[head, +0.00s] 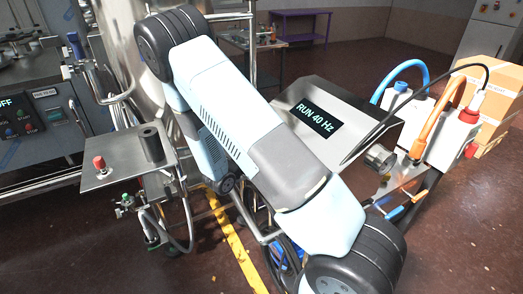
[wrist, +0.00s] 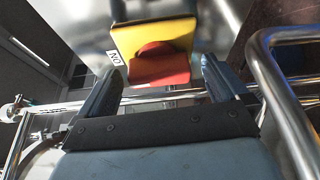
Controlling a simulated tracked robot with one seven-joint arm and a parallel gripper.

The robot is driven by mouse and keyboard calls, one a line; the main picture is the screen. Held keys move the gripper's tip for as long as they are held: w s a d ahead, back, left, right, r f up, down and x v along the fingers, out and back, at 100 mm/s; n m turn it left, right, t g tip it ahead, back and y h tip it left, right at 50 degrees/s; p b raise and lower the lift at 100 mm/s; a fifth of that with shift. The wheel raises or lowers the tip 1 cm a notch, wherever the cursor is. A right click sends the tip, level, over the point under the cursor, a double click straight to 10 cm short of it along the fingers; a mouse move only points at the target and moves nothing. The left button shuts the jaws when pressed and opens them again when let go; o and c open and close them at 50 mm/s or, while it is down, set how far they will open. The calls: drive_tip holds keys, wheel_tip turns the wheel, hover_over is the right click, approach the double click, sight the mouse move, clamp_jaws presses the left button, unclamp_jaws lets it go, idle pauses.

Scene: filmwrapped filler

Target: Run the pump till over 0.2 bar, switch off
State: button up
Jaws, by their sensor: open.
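The pump's control box (head: 345,115) is a metal housing whose dark display (head: 314,118) reads "RUN 40 Hz". A yellow and red rotary switch (wrist: 153,55) with a label reading "ON" beside it shows in the wrist view. My gripper (wrist: 165,85) is open, with one finger to the left of and one to the right of the red handle's lower part. I cannot tell whether either finger touches it. In the head view my arm hides the gripper and the switch. No pressure reading is legible in either view.
A curved metal tube (wrist: 283,85) runs close on the right in the wrist view. A side plate (head: 135,160) with a red button (head: 99,163) stands left of my arm. Orange (head: 431,128) and blue hoses (head: 400,72) and a cardboard box (head: 500,85) are at the right.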

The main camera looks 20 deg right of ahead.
drive_tip(key=v, duration=1.2)
drive_tip(key=shift+s+a, duration=0.2)
drive_tip(key=shift+a, duration=0.1)
drive_tip(key=s+d+r+m+g+y, duration=0.2)
drive_tip(key=s+d+r+m+g, duration=0.1)
drive_tip(key=s+d+r+g, duration=0.4)
drive_tip(key=s+d+r+m+g+y, duration=0.25)
drive_tip(key=d+r+m+g, duration=0.2)
drive_tip(key=r, duration=0.55)
drive_tip(key=s+r+t+y, duration=0.7)
drive_tip(key=s+r+y, duration=0.3)
drive_tip(key=s+r, duration=0.4)
drive_tip(key=shift+s+a+r, duration=0.25)
drive_tip(key=shift+r, duration=0.75)
drive_tip(key=shift+c, duration=0.5)
